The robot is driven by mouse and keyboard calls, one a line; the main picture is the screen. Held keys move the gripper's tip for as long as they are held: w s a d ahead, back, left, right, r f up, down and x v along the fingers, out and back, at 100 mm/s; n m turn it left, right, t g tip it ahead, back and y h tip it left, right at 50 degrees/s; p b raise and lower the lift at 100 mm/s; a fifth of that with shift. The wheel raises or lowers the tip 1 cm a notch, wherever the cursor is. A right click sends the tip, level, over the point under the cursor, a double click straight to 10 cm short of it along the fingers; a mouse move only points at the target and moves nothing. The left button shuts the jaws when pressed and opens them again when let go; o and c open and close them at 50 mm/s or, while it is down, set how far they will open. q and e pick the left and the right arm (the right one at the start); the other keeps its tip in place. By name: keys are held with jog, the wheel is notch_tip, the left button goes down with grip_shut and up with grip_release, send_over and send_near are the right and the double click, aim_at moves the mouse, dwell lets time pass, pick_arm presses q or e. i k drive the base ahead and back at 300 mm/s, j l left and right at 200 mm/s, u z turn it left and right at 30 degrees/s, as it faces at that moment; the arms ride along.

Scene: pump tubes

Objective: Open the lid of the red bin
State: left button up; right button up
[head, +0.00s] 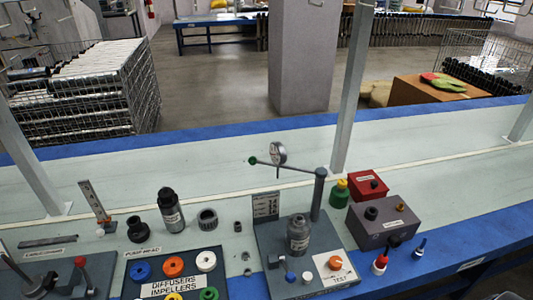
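A small red box (368,187), which looks like the red bin, stands on the workbench right of centre. A pale label and a small dark knob show on its upper side, and its lid looks closed. It sits directly behind a larger grey-purple box (384,222) and to the right of a green bottle with a yellow cap (340,193). The front of the red box is partly hidden by the grey-purple box. Neither of my grippers shows in the head view.
A test stand (297,262) with a gauge arm is left of the boxes. A diffusers and impellers tray (172,274) is further left. A metal post (350,90) rises behind the red box. Small screwdriver-like tools (381,262) stand in front. Bench surface behind is clear.

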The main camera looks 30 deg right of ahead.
aim_at(368, 182)
jog(key=z, duration=1.65)
jog(key=u, duration=0.35)
